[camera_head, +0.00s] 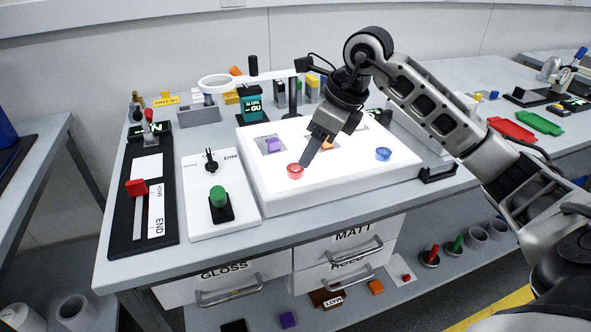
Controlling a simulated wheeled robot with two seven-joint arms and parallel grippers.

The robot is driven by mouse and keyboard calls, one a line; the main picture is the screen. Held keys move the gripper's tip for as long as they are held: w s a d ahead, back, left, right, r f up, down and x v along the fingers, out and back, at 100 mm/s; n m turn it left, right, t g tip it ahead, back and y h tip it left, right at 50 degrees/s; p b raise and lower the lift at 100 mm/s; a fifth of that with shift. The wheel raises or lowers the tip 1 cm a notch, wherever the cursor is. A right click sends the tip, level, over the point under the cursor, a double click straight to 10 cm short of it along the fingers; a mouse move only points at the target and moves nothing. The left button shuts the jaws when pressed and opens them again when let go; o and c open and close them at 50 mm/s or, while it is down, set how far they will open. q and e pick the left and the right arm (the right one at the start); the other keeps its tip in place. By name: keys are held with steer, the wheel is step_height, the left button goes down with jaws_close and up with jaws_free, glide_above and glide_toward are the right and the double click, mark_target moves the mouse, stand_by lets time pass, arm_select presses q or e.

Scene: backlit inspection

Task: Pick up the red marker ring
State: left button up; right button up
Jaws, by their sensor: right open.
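The red marker ring (295,171) lies on the white light panel (269,195), toward its front left part. My right gripper (307,160) comes down from the upper right with its fingertips close to the ring's right side, pointing down and left. It is open; whether it touches the ring cannot be told from this angle. My left gripper is not in the view.
A purple block (273,145), an orange block (327,144) and a blue ring (383,154) are also on the panel. A magnifier (216,83) on an arm stands behind. A green knob (217,196) and a slider with a red handle (137,187) are at the left.

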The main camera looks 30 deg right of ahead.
mark_target(297, 168)
steer(key=x, duration=0.2)
steer(key=a+x, duration=0.1)
steer(key=x, duration=0.2)
steer(key=shift+r+p, duration=0.1)
steer(key=shift+p, duration=0.25)
steer(key=c, duration=1.1)
